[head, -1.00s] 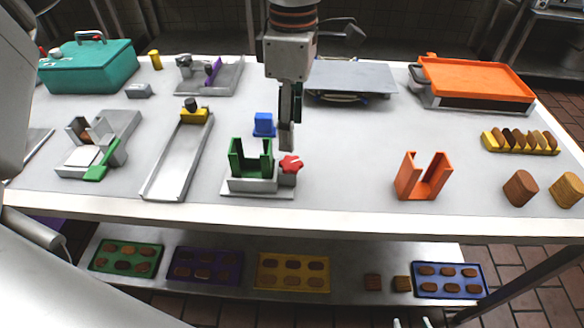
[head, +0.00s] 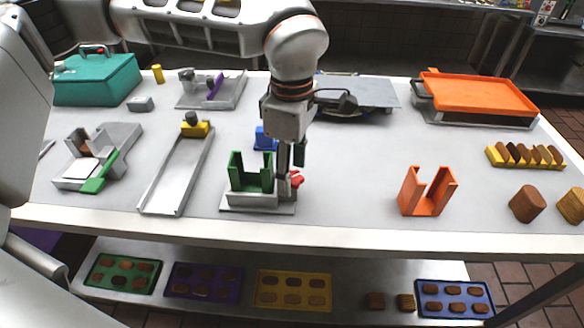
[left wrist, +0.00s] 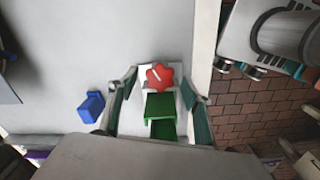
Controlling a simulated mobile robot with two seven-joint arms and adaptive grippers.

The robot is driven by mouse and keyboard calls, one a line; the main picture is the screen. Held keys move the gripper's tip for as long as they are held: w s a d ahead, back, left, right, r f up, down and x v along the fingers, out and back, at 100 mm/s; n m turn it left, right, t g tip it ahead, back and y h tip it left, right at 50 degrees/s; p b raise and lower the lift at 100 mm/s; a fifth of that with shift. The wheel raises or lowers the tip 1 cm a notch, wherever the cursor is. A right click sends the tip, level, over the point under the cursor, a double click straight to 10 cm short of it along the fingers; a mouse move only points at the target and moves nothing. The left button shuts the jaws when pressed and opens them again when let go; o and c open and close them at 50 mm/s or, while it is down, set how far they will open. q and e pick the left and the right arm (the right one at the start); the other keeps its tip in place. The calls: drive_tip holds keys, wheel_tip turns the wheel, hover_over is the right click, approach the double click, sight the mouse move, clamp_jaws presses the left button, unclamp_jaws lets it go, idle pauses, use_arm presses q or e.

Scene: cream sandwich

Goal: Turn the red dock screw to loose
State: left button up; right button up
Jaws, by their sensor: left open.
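The red dock screw (head: 296,179) sits at the right side of the grey dock (head: 257,207), which holds a green U-shaped holder (head: 250,175). In the left wrist view the red screw (left wrist: 160,77) is a lobed knob with a pale mark on top, next to the green holder (left wrist: 160,107). My left gripper (head: 288,190) points down at the screw and partly hides it in the head view. In the left wrist view its fingers (left wrist: 160,88) are spread to either side of the screw, with gaps. The right gripper is not clearly in view.
A blue block (head: 264,139) stands behind the dock. A silver tray with a yellow end (head: 178,175) lies to the left. An orange U-shaped holder (head: 427,192) stands to the right, with clear table between it and the dock.

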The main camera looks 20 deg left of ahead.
use_arm(q)
drive_tip(key=c, duration=1.1)
use_arm(e)
drive_tip(key=shift+s+f, duration=0.15)
drive_tip(key=shift+s, duration=0.1)
